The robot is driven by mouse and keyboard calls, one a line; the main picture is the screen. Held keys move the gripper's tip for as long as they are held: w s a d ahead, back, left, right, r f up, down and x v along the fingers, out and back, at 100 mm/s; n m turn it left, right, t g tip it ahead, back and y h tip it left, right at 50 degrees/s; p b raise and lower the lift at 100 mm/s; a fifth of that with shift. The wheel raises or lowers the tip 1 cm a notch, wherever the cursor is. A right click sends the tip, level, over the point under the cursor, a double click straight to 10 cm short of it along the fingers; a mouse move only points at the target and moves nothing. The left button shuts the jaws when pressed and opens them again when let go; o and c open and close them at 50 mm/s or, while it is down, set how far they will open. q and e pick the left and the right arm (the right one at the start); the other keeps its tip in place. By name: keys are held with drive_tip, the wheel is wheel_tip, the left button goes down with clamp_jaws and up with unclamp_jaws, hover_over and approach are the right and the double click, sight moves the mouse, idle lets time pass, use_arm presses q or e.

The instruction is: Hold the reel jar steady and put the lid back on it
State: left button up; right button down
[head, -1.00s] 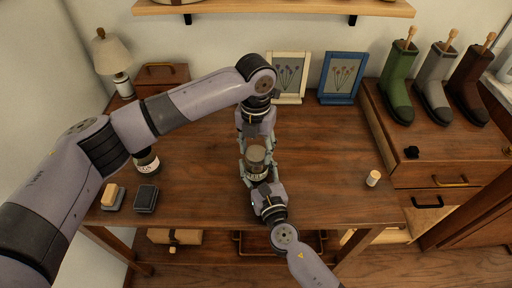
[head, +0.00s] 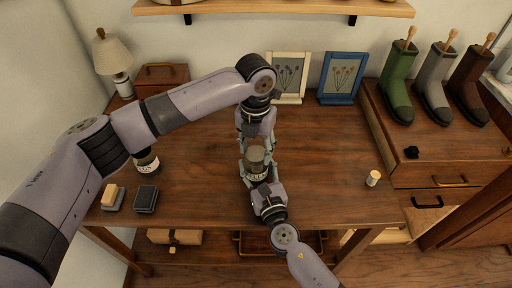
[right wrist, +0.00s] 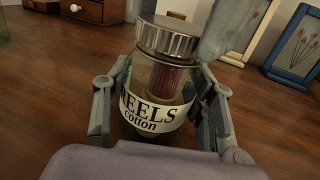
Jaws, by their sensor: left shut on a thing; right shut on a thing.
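The reel jar (head: 257,170) is clear glass with a white label reading "REELS cotton"; in the right wrist view the jar (right wrist: 152,105) shows a dark red reel inside. My right gripper (head: 258,178) is shut around the jar's body from the front, one finger on each side. The ribbed metal lid (right wrist: 168,36) is at the jar's mouth, roughly level with it; I cannot tell whether it is fully seated. My left gripper (head: 256,142) comes from behind and is shut on the lid, its fingers partly in view beside it.
A dark labelled jar (head: 147,162), two small blocks or brushes (head: 146,198) and a lamp (head: 112,62) are at the left. White (head: 288,77) and blue (head: 341,78) picture frames stand behind. A small white-topped item (head: 373,178) is at the right. The tabletop between is clear.

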use_arm(q)
drive_tip(key=o, duration=0.8)
drive_tip(key=shift+o, duration=0.2)
drive_tip(key=shift+r, duration=2.25)
drive_tip(key=shift+c, duration=0.4)
